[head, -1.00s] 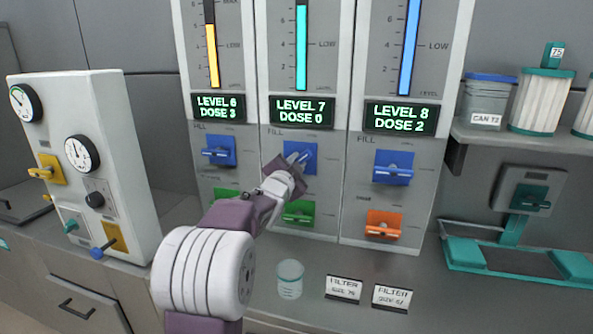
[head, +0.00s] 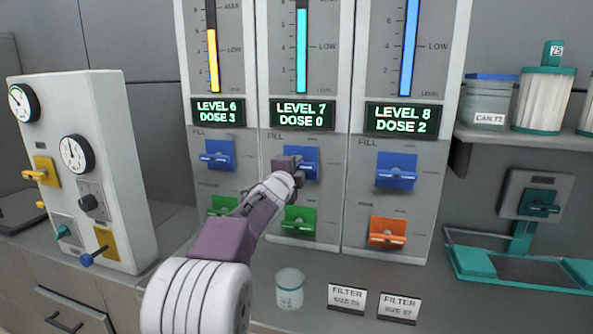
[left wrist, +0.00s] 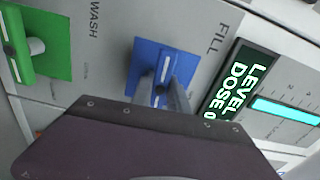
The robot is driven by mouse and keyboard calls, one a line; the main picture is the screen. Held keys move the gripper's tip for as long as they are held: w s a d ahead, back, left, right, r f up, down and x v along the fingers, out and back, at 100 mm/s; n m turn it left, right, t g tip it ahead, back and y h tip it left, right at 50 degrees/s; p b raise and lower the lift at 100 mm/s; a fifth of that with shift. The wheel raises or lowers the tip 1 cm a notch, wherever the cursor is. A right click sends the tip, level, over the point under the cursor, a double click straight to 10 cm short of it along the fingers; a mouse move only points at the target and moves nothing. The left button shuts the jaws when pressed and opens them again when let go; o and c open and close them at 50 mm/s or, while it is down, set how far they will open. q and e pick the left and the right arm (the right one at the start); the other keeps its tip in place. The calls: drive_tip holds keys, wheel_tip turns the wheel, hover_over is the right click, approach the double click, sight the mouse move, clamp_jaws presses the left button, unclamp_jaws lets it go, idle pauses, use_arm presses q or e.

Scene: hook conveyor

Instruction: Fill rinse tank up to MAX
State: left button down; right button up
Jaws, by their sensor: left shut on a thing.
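Three tank panels stand side by side. The middle panel has a cyan gauge (head: 302,66) and a display (head: 302,114) reading LEVEL 7, DOSE 0. My left gripper (head: 298,165) is at the blue FILL valve (head: 308,156) of that middle panel, shut on its lever. The left wrist view shows the blue valve plate (left wrist: 146,62) and the lever (left wrist: 163,72) between my fingers. Which panel is the rinse tank cannot be read. The left panel's display (head: 222,112) reads LEVEL 6, DOSE 3; the right one (head: 401,119) reads LEVEL 8, DOSE 2. My right gripper is not in view.
A green valve (head: 298,220) sits below the middle FILL valve, and an orange valve (head: 387,232) on the right panel. A clear jar (head: 289,288) and two filter signs stand on the counter. A white gauge box (head: 95,180) stands at left.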

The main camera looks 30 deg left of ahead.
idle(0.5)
use_arm(q)
drive_tip(key=c, duration=1.3)
unclamp_jaws()
drive_tip(key=shift+v, duration=4.55)
